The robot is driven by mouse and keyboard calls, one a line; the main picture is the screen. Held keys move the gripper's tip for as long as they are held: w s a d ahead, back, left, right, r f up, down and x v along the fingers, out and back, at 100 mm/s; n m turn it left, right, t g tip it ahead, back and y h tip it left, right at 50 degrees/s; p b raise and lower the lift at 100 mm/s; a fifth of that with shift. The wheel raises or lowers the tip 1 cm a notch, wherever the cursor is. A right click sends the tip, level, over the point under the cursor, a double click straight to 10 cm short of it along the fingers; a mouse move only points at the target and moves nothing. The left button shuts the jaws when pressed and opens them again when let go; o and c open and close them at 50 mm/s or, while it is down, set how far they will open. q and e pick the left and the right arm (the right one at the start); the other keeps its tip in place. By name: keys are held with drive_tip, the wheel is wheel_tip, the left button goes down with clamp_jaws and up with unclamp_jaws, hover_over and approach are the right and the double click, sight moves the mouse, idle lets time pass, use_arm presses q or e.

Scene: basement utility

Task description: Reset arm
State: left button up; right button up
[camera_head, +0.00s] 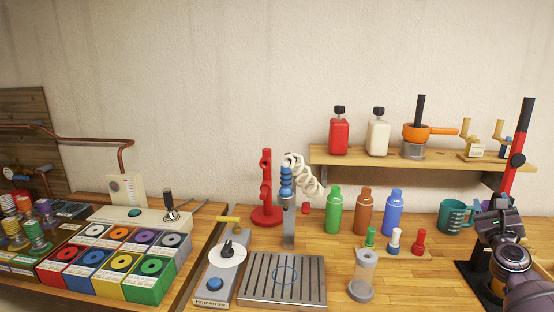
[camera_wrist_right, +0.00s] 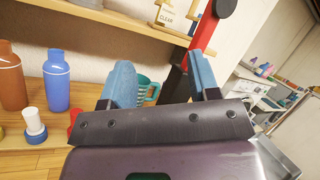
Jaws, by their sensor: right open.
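My right gripper (camera_head: 496,208) is at the far right of the head view, with its dark arm coming up from the lower right corner. In the right wrist view its two blue fingers (camera_wrist_right: 163,72) stand apart, with nothing held between them. A teal mug (camera_head: 455,216) stands on the bench left of the gripper; in the wrist view the mug (camera_wrist_right: 147,90) shows behind the fingers. A red and black post (camera_head: 517,150) rises behind the gripper. My left gripper is not in view.
Green, brown and blue bottles (camera_head: 393,215) stand left of the mug. A grooved metal plate (camera_head: 260,278) and colored boxes (camera_head: 150,280) lie farther left.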

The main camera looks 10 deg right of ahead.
drive_tip(key=s+d+r+n+t+y, duration=0.1)
drive_tip(key=d+r+n+t, duration=0.3)
drive_tip(key=r, duration=1)
drive_tip(key=s+a+f+n+g+y, duration=0.25)
drive_tip(key=a+f+n+y, duration=0.3)
drive_tip(key=f+n, duration=0.6)
drive_tip(key=s+a+f+n+g+y, duration=0.25)
drive_tip(key=a+f+n+y, duration=0.35)
drive_tip(key=f+n, duration=0.55)
drive_tip(key=s+a+f+n+g+h, duration=0.1)
drive_tip(key=s+a+f+n+g, duration=0.35)
drive_tip(key=s+f+n, duration=0.5)
drive_tip(key=s+a+f+n+g+h, duration=0.1)
drive_tip(key=s+a+f+n+g, duration=0.35)
drive_tip(key=s+f+n, duration=0.55)
drive_tip(key=a+f+m+t, duration=0.1)
drive_tip(key=a+f+m, duration=0.2)
drive_tip(key=a, duration=0.7)
drive_tip(key=a+f+m+t, duration=0.1)
drive_tip(key=a+f+m, duration=0.2)
drive_tip(key=a+m, duration=0.4)
drive_tip(key=a, duration=0.3)
drive_tip(key=shift+w+a+t, duration=0.2)
drive_tip(key=shift+a+t, duration=0.1)
drive_tip(key=shift+a, duration=0.05)
drive_tip(key=shift+f, duration=0.1)
